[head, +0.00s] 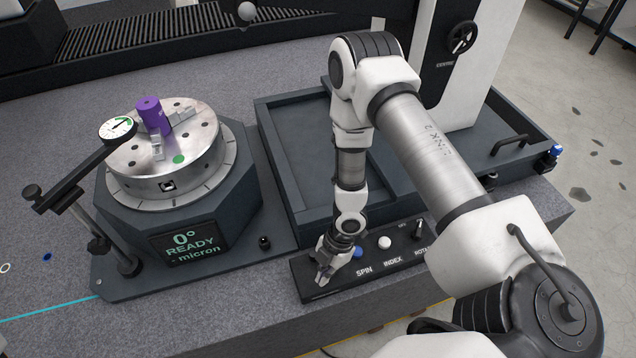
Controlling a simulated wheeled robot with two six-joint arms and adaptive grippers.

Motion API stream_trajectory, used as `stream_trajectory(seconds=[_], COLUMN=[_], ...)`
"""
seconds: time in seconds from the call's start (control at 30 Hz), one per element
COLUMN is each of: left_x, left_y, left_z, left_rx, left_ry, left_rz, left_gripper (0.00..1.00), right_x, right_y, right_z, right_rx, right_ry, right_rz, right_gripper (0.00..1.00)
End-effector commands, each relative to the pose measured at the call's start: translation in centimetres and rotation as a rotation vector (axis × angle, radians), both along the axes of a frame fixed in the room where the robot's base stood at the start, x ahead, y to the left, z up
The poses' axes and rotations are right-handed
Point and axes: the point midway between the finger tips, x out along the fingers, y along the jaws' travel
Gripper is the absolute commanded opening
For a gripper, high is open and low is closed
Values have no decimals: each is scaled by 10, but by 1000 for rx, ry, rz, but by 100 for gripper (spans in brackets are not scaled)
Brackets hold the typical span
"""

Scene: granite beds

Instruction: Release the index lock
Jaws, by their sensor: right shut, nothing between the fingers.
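A dark control panel (340,280) lies along the front edge of the granite bed, with the labels SPIN, INDEX and ROTATE partly readable. A white round knob (384,242) stands above the INDEX label. A small lever (419,229) stands at the ROTATE end. My right gripper (323,275) points down over the left end of the panel, shut and empty, left of the white knob and apart from it. Whatever lies under the fingers is hidden. A rotary table (200,165) stands to the left; its display (190,243) reads 0° READY. My left gripper is not in view.
A purple cylinder (152,115) is held among jaws on the rotary table, beside a dial gauge (118,128) on a black stand. A small black knob (264,242) stands on the table's base plate. A dark shallow tray (290,160) lies behind my right arm.

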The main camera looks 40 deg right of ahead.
Motion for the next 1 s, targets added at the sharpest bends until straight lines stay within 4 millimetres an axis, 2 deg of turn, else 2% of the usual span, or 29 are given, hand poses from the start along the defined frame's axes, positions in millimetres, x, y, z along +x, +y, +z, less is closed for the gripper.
stream_trajectory(seconds=[0.07, 0.13, 0.23, 0.3, 0.43, 0.57, 1.0], left_x=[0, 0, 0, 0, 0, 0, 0], left_y=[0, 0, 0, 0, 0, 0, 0], left_z=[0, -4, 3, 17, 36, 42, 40], left_rx=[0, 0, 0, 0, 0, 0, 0], left_ry=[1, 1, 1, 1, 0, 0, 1], left_rz=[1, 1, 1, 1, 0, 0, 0], left_gripper=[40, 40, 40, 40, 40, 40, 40], right_x=[3, 6, 9, 10, 12, 13, 13], right_y=[5, -3, -11, -16, -24, -27, -27], right_z=[8, 25, 52, 72, 93, 98, 96], right_rx=[1, 2, 3, 3, 1, 0, 1], right_ry=[-4, -6, -6, -4, -1, -1, 0], right_rz=[-1, -6, -3, -3, -4, -1, -1], right_gripper=[0, 0, 0, 0, 0, 0, 0])
